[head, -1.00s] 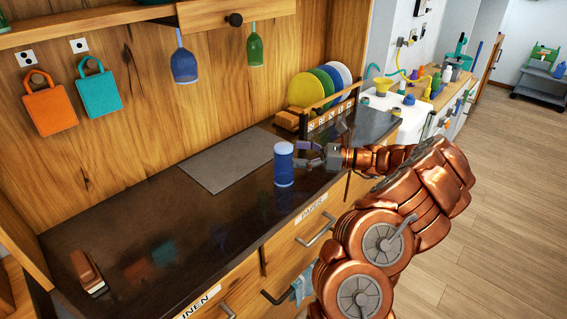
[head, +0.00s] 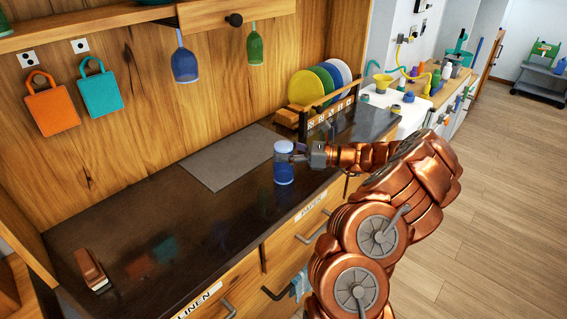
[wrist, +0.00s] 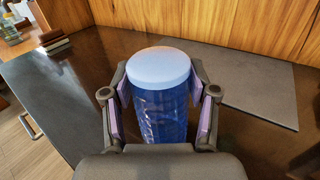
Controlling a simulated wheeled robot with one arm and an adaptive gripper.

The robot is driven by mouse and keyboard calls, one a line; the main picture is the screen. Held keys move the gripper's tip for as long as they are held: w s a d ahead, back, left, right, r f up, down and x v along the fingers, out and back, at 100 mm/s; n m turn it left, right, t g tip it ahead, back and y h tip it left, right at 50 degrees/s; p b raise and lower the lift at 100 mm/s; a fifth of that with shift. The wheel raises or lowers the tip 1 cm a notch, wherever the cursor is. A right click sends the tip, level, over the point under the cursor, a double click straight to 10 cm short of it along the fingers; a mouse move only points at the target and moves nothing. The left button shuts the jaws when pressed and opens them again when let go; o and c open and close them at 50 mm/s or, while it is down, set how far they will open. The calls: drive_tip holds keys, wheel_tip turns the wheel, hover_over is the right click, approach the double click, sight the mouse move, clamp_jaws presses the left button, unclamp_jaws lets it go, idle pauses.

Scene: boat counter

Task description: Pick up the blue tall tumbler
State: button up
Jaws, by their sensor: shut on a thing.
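The blue tall tumbler (head: 284,168) stands upright on the dark counter near its front edge, with a pale top. In the wrist view the tumbler (wrist: 160,105) sits between the two fingers, its white top facing up. My gripper (head: 292,154) reaches it from the right and is shut on its upper part. In the wrist view my gripper (wrist: 160,103) has a finger with a lilac pad against each side. The tumbler's base is hidden in the wrist view by the gripper's body.
A grey mat (head: 232,157) lies behind the tumbler. A rack with coloured plates (head: 306,88) stands at the back right. Blue and green glasses (head: 185,65) hang above the counter. A brown block (head: 91,270) lies at the left. The counter's left middle is clear.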

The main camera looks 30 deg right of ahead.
drive_tip(key=c, duration=0.6)
drive_tip(key=shift+o, duration=0.2)
drive_tip(key=shift+r, duration=0.1)
